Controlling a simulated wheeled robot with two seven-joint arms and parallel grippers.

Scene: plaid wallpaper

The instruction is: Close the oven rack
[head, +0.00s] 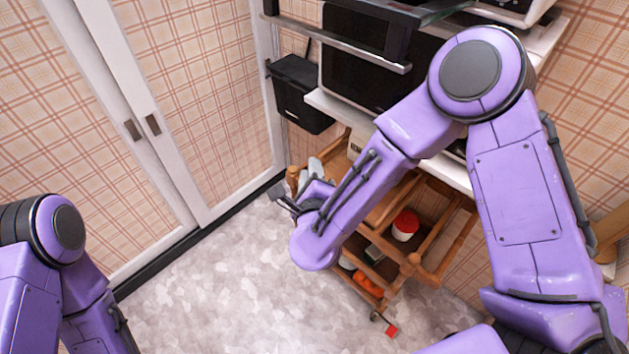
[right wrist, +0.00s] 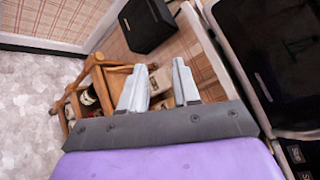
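A white-framed oven (head: 375,80) with a dark front stands at the upper middle of the head view. A black panel with a long silver bar (head: 340,44) juts out above and in front of it. I cannot make out a separate rack. A dark front with a pale frame also shows at the right of the right wrist view (right wrist: 272,55). My right gripper (head: 306,174) is below and left of the oven, over the wooden cart. In the right wrist view (right wrist: 160,82) its two pale fingers are apart with nothing held. My left gripper is out of view.
A wooden cart (head: 413,268) holding a red-and-white container (head: 405,225) and other items stands below the oven. A black box (head: 303,95) hangs on the wall beside it. White-framed doors (head: 150,100) stand at left. The floor (head: 220,290) in front is clear.

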